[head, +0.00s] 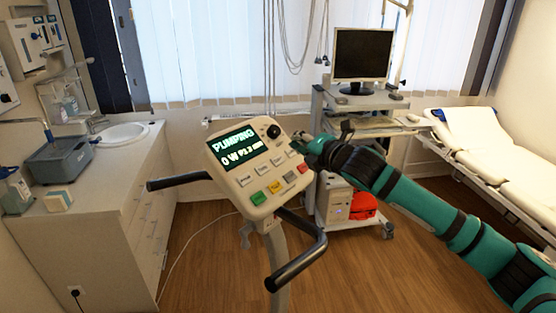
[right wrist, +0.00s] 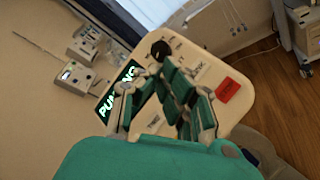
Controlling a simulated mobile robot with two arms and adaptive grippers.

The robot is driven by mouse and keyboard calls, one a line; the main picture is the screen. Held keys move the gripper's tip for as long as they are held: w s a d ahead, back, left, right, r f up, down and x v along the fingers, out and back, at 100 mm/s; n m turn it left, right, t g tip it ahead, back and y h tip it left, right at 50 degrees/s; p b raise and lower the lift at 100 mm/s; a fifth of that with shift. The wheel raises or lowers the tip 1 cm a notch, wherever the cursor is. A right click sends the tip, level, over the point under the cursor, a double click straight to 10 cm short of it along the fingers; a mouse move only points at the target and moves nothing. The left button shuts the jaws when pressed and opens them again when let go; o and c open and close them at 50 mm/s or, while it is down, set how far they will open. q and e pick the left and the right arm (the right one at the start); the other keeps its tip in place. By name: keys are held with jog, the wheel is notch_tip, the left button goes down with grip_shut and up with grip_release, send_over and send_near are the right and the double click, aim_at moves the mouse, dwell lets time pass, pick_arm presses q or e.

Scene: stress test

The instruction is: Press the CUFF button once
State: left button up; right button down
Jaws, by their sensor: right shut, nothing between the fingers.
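The control console (head: 232,152) is a cream panel on a post with handlebars. Its lit display (head: 238,152) reads "PUMPING" with a smaller line below. A row of pale buttons (head: 262,171) sits under the display; their labels are too small to read surely, so I cannot tell which is CUFF. Below them are a green button (head: 259,198), a yellow button (head: 274,187) and a red button (head: 302,168), which also shows in the right wrist view (right wrist: 228,90). My right gripper (head: 311,143) is shut and empty at the console's upper right; its fingers hide part of the panel in the wrist view.
A black knob (head: 274,131) sits at the panel's upper right. Handlebars (head: 300,262) stick out below the console. A cart with a monitor (head: 362,55) stands behind, a bed (head: 490,150) at right, a sink counter (head: 110,160) at left. The floor between is mostly open.

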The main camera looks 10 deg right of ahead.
jog(key=s+d+r, duration=0.2)
jog(key=s+r, duration=0.1)
jog(key=r, duration=0.2)
jog(key=shift+d, duration=0.3)
dwell(0.6)
